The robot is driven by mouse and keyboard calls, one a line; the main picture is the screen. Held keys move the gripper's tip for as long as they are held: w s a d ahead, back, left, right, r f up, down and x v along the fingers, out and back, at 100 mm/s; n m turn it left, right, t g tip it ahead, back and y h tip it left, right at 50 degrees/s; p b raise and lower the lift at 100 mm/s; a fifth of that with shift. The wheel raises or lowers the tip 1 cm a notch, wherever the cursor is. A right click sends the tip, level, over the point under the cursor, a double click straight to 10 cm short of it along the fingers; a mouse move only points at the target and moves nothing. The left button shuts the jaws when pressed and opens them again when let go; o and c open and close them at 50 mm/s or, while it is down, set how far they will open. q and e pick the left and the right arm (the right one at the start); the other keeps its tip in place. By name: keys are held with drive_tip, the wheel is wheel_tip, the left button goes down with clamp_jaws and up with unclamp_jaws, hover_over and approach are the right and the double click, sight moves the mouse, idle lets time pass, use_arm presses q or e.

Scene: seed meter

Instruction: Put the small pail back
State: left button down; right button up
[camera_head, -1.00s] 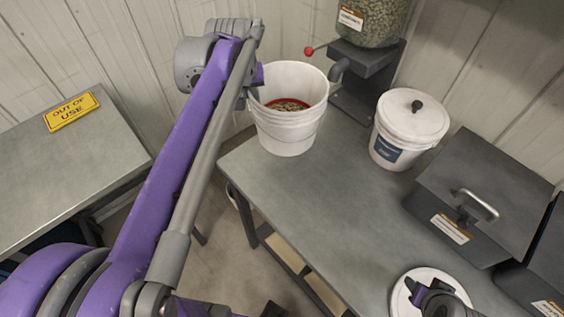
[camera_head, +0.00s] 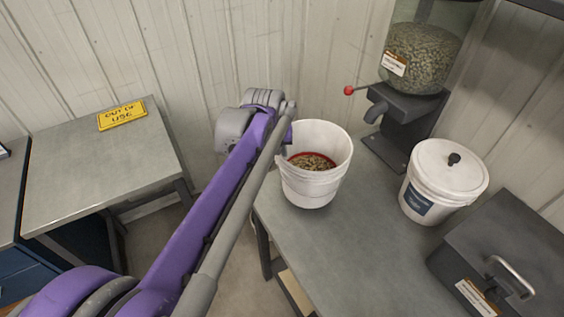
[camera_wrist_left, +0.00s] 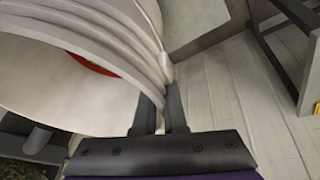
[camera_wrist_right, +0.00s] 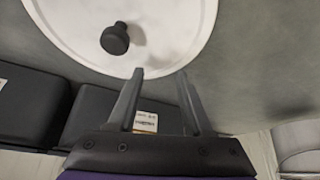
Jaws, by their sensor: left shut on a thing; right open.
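A white open pail (camera_head: 312,185) with brown pellets and a red ring inside is at the far left corner of the grey worktable. My left gripper (camera_wrist_left: 160,110) is shut on the pail's ribbed rim or wall; its tips are partly hidden. I cannot tell whether the pail's base touches the table. The left wrist view also shows the pail wall (camera_wrist_left: 110,40) close up. My right gripper (camera_wrist_right: 155,85) is open and empty, close to a round white lid (camera_wrist_right: 75,30) with a black knob (camera_wrist_right: 115,38); the head view does not show it.
A pellet dispenser (camera_head: 420,60) with a red-knobbed lever (camera_head: 349,90) and grey spout (camera_head: 375,112) stands behind the pail. A lidded white bucket (camera_head: 440,185) and dark bin (camera_head: 500,245) stand right. A left bench (camera_head: 90,170) bears a yellow OUT OF USE sign (camera_head: 122,116).

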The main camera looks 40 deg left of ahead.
use_arm(q)
drive_tip(key=shift+f, duration=1.95)
drive_tip(key=c, duration=1)
unclamp_jaws()
drive_tip(key=v, duration=1.2)
drive_tip(key=shift+p, duration=0.35)
